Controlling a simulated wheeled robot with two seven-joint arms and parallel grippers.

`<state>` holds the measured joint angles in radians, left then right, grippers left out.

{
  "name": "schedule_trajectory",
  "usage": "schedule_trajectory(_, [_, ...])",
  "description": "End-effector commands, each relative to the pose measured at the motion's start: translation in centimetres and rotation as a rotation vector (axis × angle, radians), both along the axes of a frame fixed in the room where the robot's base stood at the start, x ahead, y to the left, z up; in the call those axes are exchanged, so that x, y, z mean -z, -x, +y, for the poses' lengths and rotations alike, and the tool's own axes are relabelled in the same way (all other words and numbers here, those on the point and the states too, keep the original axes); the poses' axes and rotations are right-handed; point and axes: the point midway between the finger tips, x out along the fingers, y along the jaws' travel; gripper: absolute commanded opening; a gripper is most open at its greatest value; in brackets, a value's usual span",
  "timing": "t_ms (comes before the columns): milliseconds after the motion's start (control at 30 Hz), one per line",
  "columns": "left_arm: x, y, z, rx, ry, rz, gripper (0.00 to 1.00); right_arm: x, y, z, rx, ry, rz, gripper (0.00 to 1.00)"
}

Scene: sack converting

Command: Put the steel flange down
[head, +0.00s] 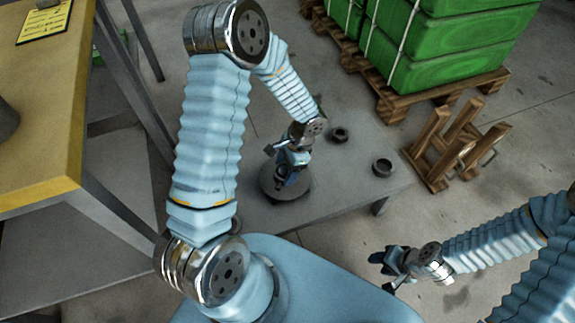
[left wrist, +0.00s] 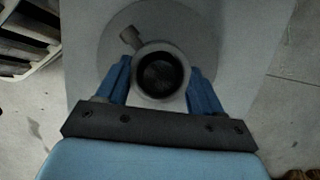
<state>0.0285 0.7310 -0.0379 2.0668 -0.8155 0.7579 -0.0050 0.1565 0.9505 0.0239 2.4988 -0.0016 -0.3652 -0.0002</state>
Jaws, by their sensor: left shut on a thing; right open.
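The steel flange (head: 270,190) is a dark grey round disc over the low grey table in the head view. In the left wrist view its wide flat disc (left wrist: 112,25) surrounds a raised hollow collar (left wrist: 160,50) with a small stub at its upper left. My left gripper (head: 287,176) is above the disc, pointing down, with its blue fingers (left wrist: 160,80) shut on the collar from both sides. I cannot tell whether the disc touches the table. My right gripper (head: 385,270) is open and empty, low at the right, away from the table.
The grey table (head: 345,195) also bears two small dark rings (head: 340,134) (head: 382,167) at its right side. A wooden stand (head: 455,145) and a pallet of green sacks (head: 450,45) stand beyond. A yellow-edged bench (head: 55,120) is at the left. Some tabletop beside the flange is bare.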

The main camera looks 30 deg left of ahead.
Motion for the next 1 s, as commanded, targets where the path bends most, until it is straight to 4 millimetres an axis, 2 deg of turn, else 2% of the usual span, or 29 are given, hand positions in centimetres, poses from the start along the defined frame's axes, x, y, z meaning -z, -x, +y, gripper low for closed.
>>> schedule_trajectory(167, [-0.3, -0.1, 0.0, -0.001, 0.0, -0.002, 0.0, -0.2, 0.0, 0.0, -0.001, 0.0, -0.001, 0.43])
schedule_trajectory(367, [0.3, -0.1, 0.0, -0.001, 0.0, -0.002, 0.0, 0.3, -0.1, -0.1, 0.002, 0.002, -0.002, 0.43])
schedule_trajectory(400, [0.2, 0.0, 0.0, -0.001, 0.0, 0.0, 0.71, 0.3, -0.1, -0.1, 0.002, 0.002, -0.002, 0.43])
schedule_trajectory(533, [0.2, 0.0, 0.0, -0.001, 0.0, 0.0, 0.91, 0.2, -0.1, -0.1, 0.002, 0.002, -0.002, 0.43])
schedule_trajectory(833, [0.0, 0.0, 0.0, -0.001, 0.0, 0.0, 0.92, 0.1, -0.1, -0.1, 0.002, 0.001, -0.002, 0.43])
schedule_trajectory(1000, [-1.7, -0.5, -0.3, -0.002, 0.0, -0.005, 0.92, -0.4, 0.0, 0.1, -0.002, -0.001, -0.001, 0.43])
